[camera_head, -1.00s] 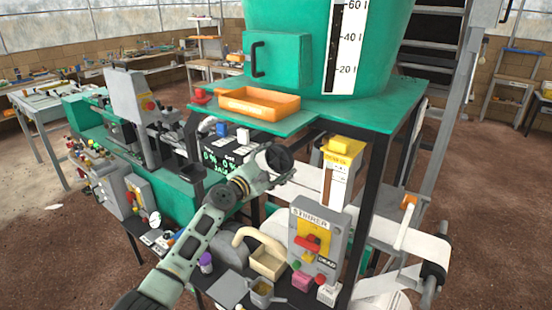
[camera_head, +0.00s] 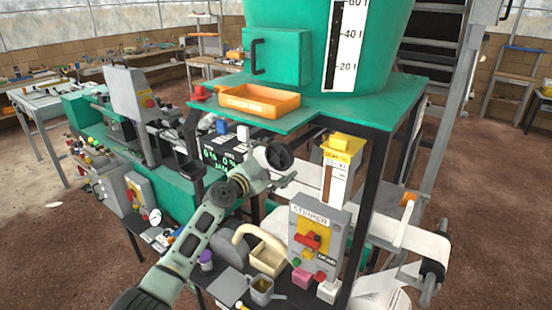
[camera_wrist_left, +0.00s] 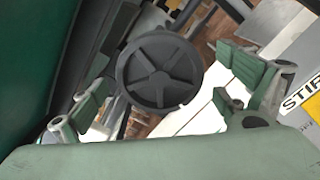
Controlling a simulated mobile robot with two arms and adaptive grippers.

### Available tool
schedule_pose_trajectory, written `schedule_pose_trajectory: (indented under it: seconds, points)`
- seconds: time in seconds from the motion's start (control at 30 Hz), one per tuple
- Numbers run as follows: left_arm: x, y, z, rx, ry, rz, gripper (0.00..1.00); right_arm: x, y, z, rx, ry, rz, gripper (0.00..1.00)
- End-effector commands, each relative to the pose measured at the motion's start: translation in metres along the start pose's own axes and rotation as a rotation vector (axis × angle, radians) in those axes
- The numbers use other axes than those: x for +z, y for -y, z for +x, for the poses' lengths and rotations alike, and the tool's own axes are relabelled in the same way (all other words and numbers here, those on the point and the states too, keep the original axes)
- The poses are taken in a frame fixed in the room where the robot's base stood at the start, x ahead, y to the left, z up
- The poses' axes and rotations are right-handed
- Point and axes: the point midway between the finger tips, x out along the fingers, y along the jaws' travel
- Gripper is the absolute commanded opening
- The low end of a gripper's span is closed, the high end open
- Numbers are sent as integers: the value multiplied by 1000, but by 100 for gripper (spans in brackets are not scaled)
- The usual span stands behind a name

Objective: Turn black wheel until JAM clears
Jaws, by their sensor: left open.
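The black wheel (camera_wrist_left: 160,72), a spoked disc, shows in the left wrist view between the spread fingers of my left gripper (camera_wrist_left: 168,96). The fingers are open on either side of it, with visible gaps; I see no grip on it. My right gripper is not in view.
A grey STIPPER box (camera_head: 319,238) with a red handle stands right of my arm. A cream bin (camera_head: 268,257) and a small metal cup (camera_head: 261,292) are below. The green deck (camera_head: 300,120) with an orange tray (camera_head: 258,102) hangs above. A white paper roll (camera_head: 425,250) is at right.

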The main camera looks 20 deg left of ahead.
Motion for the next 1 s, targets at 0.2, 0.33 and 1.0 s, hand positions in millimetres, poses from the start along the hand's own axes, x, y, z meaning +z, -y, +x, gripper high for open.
schedule_pose_trajectory:
  seconds: [0.2, 0.33, 1.0]
  points:
    - [1, -1, -3, 0, 0, 0, 94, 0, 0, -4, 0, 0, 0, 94]
    - [1, -2, -12, -1, 0, 0, 94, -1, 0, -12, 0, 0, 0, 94]
    - [0, 0, -40, 0, 0, 0, 94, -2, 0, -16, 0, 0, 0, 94]
